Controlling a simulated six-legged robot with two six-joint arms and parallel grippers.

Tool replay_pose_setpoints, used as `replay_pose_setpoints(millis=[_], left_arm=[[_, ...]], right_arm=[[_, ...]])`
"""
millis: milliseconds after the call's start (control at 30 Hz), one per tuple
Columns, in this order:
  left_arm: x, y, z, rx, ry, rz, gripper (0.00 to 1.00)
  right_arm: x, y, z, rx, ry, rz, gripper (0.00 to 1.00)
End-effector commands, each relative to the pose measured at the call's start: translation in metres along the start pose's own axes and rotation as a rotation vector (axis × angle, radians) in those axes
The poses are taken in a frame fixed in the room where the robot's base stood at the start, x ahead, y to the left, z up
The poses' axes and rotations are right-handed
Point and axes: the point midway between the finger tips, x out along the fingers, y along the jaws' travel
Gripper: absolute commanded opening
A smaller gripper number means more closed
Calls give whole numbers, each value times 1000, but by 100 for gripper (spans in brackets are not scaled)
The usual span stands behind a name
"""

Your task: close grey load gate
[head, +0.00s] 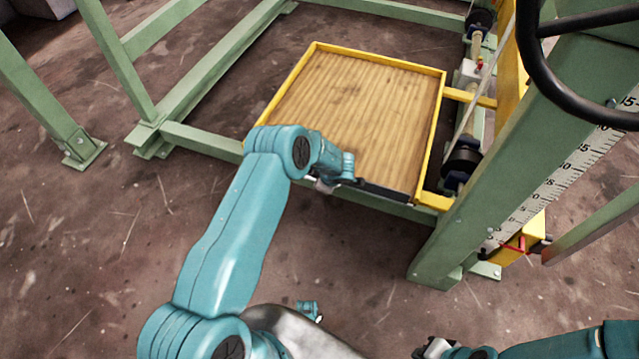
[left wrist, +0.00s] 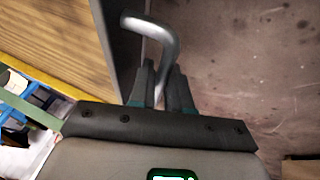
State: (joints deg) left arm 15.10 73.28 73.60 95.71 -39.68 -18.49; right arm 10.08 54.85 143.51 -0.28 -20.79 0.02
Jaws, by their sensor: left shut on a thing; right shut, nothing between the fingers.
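The grey load gate (left wrist: 122,45) shows in the left wrist view as a grey panel beside a wooden deck. A bent metal handle (left wrist: 152,32) stands off its floor side. My left gripper (left wrist: 160,82) is shut on the handle, with its fingers on the straight part below the bend. In the head view my left arm reaches the front edge of the yellow-rimmed wooden platform (head: 350,105). The fingers, the handle and most of the gate are hard to make out there. My right gripper (head: 425,350) is shut and empty at the bottom edge, away from the platform.
Green frame beams (head: 205,80) surround the platform. A green post with a ruler scale (head: 560,180) and a black handwheel (head: 530,60) stand at the right. The brown floor (head: 90,240) at the front left is clear.

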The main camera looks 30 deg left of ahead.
Motion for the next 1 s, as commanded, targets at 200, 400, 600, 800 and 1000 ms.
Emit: replay_pose_setpoints(millis=[200,400,600,800,1000], left_arm=[[0,2,-1,33,1,-83,0],[0,4,-2,49,3,-119,0],[-1,4,-2,53,4,-128,0],[-1,5,-3,53,5,-127,0],[-1,5,-3,52,4,-126,23]], right_arm=[[1,0,0,0,0,0,0],[2,1,0,0,0,0,0],[2,0,0,0,0,0,0],[2,0,0,0,0,0,0],[2,0,0,0,0,0,0]])
